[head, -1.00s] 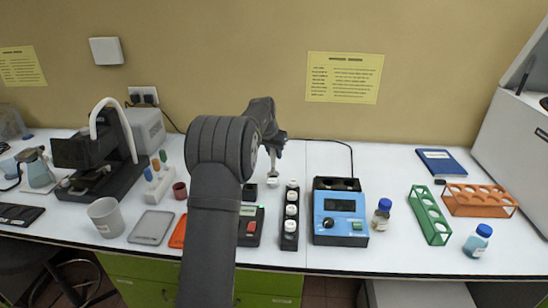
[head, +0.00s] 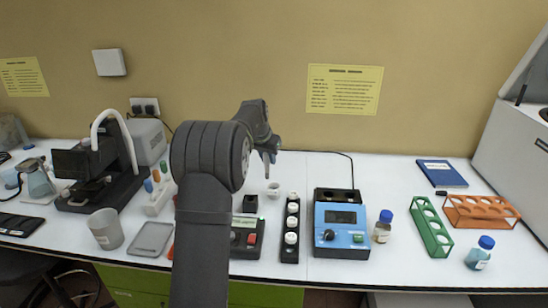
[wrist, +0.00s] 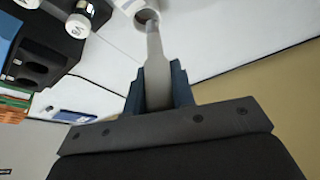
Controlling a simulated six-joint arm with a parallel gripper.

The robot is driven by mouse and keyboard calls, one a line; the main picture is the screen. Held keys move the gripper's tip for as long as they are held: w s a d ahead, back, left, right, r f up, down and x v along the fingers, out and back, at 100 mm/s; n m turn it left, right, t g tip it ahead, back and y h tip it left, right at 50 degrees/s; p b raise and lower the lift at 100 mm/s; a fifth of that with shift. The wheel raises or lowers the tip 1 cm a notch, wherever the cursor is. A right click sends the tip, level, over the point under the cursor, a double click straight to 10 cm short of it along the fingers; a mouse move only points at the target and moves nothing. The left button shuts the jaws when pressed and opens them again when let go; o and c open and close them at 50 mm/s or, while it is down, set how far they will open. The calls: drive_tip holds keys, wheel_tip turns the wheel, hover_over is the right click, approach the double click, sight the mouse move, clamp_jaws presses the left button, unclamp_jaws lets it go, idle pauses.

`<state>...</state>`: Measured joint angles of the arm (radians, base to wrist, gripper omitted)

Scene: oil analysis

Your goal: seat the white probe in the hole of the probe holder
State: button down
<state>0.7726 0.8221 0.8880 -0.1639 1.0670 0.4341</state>
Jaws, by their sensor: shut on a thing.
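My gripper (wrist: 158,92) is shut on the white probe (wrist: 156,65), which looks pale grey and points away from the wrist. In the wrist view its far end overlaps the rim of a small white cup (wrist: 146,17); I cannot tell whether it is inside or above it. In the head view my gripper (head: 268,160) is over the back of the table, above the white cup (head: 273,190). A small black block (head: 250,203) beside that cup may be the probe holder, but its hole is not clear. My arm hides part of the table.
A black rack (head: 290,250) with white-capped vials and a blue instrument (head: 340,238) stand right of the cup. A dark device with a red button (head: 246,238) is in front.

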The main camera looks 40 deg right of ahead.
drive_tip(key=a+r, duration=0.1)
drive_tip(key=a, duration=0.7)
drive_tip(key=shift+s+f, duration=0.15)
drive_tip(key=shift+f, duration=1.1)
drive_tip(key=shift+s+f, duration=0.15)
drive_tip(key=shift+f, duration=1.05)
drive_tip(key=shift+f, duration=2.35)
drive_tip(key=c, duration=0.8)
unclamp_jaws()
drive_tip(key=shift+r, duration=3.5)
